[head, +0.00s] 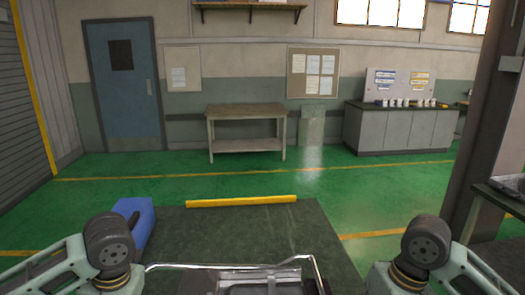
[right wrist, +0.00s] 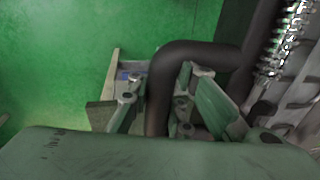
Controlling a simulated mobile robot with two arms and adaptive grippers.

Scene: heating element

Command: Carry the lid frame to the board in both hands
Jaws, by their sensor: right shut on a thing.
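The lid frame (head: 230,267) shows in part at the bottom centre of the head view as a bright metal rod around grey metal parts. The bottom edge cuts it off. In the right wrist view, a dark bent tube (right wrist: 190,55), apparently part of the frame, passes between the fingers of my right gripper (right wrist: 168,92), which is shut on it. My left arm shows at the lower left of the head view, but its gripper is out of sight. A labelled upright board (head: 398,87) stands on the far right counter; a pinboard (head: 312,73) with papers hangs left of it.
A bench (head: 246,112), a grey counter (head: 403,129) and a right-hand pillar (head: 484,125) stand beyond. Green floor between is open.

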